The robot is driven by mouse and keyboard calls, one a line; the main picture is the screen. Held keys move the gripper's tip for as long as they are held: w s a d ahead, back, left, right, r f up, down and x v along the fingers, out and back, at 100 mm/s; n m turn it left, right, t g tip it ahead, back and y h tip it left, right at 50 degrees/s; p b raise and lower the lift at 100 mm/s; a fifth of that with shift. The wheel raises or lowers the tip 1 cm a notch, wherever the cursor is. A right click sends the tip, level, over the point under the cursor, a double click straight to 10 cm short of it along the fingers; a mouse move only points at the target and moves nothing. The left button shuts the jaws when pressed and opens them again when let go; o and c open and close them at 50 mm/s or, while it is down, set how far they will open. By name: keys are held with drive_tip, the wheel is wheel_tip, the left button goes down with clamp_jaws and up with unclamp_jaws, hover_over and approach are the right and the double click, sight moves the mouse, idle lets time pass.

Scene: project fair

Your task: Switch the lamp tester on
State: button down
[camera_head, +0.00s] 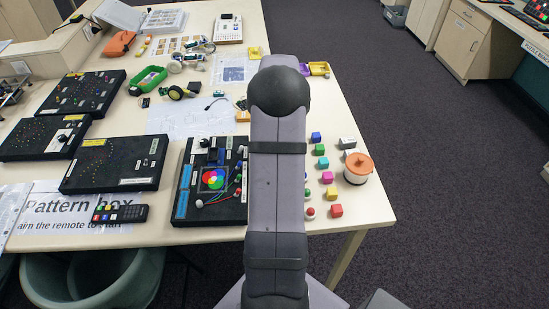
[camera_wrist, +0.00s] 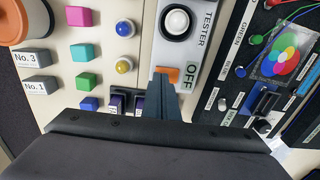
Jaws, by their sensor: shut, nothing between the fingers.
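The lamp tester (camera_wrist: 197,45) is a light panel with dark lettering "TESTER" and "OFF", at the top middle of the wrist view. A round white lamp (camera_wrist: 177,20) in a dark ring sits on it. An orange switch piece (camera_wrist: 167,74) is near its lower end, beside "OFF". My gripper (camera_wrist: 164,84) is shut and empty, its fingertips right at the orange piece. I cannot tell whether they touch it. In the head view my arm hides the tester and my gripper.
A black board with a colour-circle picture (camera_head: 182,207) stands left of the tester in the head view. Coloured cubes (camera_head: 327,178) and an orange-topped spool (camera_head: 358,168) are on the right. Small round lamps (camera_wrist: 124,66) and numbered grey blocks (camera_wrist: 37,57) are close by.

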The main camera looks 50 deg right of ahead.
drive_tip(key=shift+f+b, duration=0.4)
drive_tip(key=shift+f, duration=0.35)
idle(0.3)
drive_tip(key=shift+r, duration=0.15)
wheel_tip(320, 180, up, 7)
drive_tip(key=p, duration=0.6)
idle(0.6)
drive_tip(key=w+a+r+n, duration=0.1)
drive_tip(key=w+a+n, duration=0.1)
drive_tip(key=a, duration=0.9)
drive_tip(key=w+a+r+n, duration=0.1)
drive_tip(key=a+r+n, duration=0.15)
drive_tip(key=a, duration=0.95)
drive_tip(key=s+a+f+n, duration=0.1)
drive_tip(key=s+a+n, duration=0.1)
drive_tip(key=s+a, duration=0.3)
drive_tip(key=s+a+f+n, duration=0.1)
drive_tip(key=s+a, duration=0.4)
drive_tip(key=a, duration=0.5)
drive_tip(key=shift+s+f+n+b, duration=0.25)
drive_tip(key=shift+s+n+b, duration=0.05)
drive_tip(key=shift+n, duration=0.45)
